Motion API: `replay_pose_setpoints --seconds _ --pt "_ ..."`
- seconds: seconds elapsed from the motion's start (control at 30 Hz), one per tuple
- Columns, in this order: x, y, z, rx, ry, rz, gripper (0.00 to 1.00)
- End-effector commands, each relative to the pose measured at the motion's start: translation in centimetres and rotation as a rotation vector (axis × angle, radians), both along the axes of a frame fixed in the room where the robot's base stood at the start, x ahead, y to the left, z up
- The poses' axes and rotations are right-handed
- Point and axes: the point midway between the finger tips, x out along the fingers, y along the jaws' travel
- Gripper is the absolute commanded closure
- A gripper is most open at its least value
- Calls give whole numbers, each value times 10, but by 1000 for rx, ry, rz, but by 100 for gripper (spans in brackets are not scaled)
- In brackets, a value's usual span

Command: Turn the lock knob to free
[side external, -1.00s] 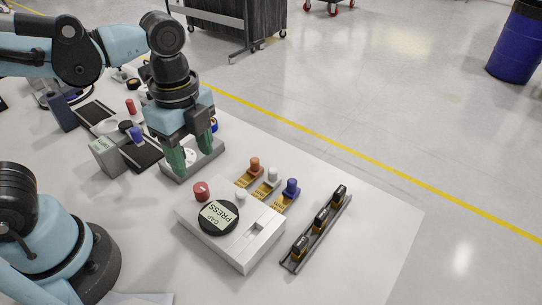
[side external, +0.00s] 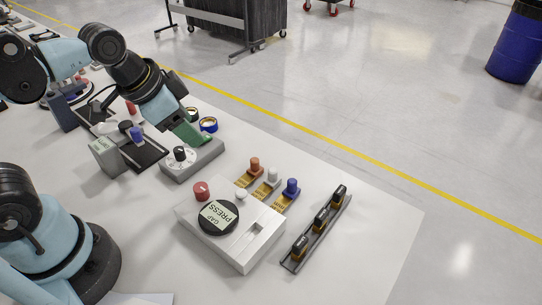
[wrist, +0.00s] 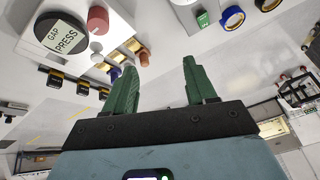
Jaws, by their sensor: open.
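A black knob (side external: 180,153) stands on a white round dial on a low grey box (side external: 205,158), near the middle of the bench in the side view. I cannot read the dial's marks. My gripper (side external: 190,133) is tilted, behind and above this knob, apart from it. In the wrist view my gripper (wrist: 158,65) has its two green fingers spread wide with nothing between them. The knob's set position is too small to tell.
A white press box (side external: 250,240) with a red knob (side external: 201,190) stands in front. Orange, white and blue pegs (side external: 291,187) and a rail (side external: 318,232) lie to its right. A blue tape ring (side external: 208,124) sits behind the grey box. The bench's front right is clear.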

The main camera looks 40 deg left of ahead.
Motion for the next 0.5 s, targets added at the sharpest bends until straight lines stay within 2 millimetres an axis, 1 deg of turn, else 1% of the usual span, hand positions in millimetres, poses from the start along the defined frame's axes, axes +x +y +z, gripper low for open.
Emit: replay_pose_setpoints --seconds 0.1,0.2,0.33,0.5 --pt "3 9 -2 -58 -60 138 44" --pt "5 15 -3 -102 -99 228 44" --pt "7 20 -3 -142 -135 306 44" --pt "8 22 -3 -164 -153 346 44"
